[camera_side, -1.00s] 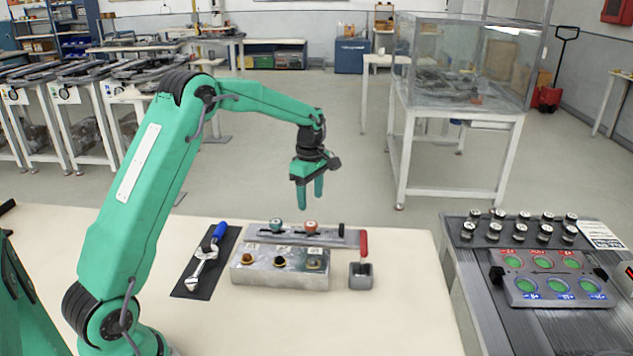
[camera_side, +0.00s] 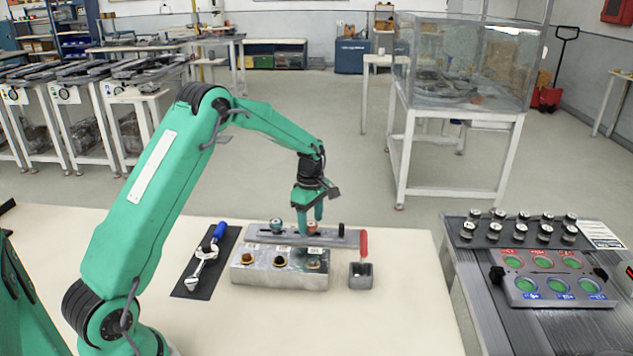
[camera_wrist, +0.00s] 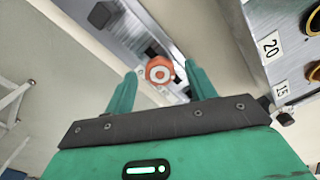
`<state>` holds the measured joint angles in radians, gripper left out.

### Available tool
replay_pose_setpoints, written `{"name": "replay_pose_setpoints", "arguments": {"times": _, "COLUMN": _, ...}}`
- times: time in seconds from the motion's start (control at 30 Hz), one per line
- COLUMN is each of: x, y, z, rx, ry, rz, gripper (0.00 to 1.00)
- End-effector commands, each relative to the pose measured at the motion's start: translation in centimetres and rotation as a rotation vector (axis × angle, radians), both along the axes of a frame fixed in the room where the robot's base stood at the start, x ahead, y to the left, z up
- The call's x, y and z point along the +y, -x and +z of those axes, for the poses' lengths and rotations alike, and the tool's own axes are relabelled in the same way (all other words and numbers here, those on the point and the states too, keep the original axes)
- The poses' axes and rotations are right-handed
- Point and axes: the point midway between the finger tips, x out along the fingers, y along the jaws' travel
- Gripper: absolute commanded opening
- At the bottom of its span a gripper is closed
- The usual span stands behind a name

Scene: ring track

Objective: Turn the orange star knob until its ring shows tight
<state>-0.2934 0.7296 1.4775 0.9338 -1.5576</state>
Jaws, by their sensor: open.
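The orange star knob (camera_wrist: 159,70) shows in the wrist view with a pale ring and red centre. It sits on the grey slotted plate (camera_wrist: 128,28) between my fingers, with no clear contact visible. In the side view my fingers mostly hide the knob. My gripper (camera_side: 311,222) is open and points down at the plate, with one finger on each side of the knob. I cannot read from the ring whether it shows tight.
A teal knob (camera_side: 276,225) stands left of my gripper on the same plate. A metal block (camera_side: 279,278) with several round fittings lies in front. A red-handled lever (camera_side: 363,245) stands at right.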

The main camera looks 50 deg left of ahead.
Motion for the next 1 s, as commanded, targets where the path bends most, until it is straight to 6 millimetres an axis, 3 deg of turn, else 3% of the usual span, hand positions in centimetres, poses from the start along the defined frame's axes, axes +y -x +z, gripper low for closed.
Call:
{"name": "replay_pose_setpoints", "arguments": {"times": 0.13, "x": 0.0, "y": 0.01, "z": 0.0, "rx": 0.0, "ry": 0.0, "rz": 0.0, "gripper": 0.55}}
{"name": "replay_pose_setpoints", "arguments": {"times": 0.37, "x": -0.01, "y": 0.02, "z": 0.01, "rx": 0.001, "ry": 0.0, "rz": 0.0, "gripper": 0.11}}
{"name": "replay_pose_setpoints", "arguments": {"times": 0.77, "x": -0.01, "y": 0.02, "z": 0.04, "rx": 0.001, "ry": 0.0, "rz": -0.043, "gripper": 0.1}}
{"name": "replay_pose_setpoints", "arguments": {"times": 1.0, "x": 0.01, "y": 0.01, "z": 0.08, "rx": 0.001, "ry": 0.0, "rz": -0.162, "gripper": 0.1}}
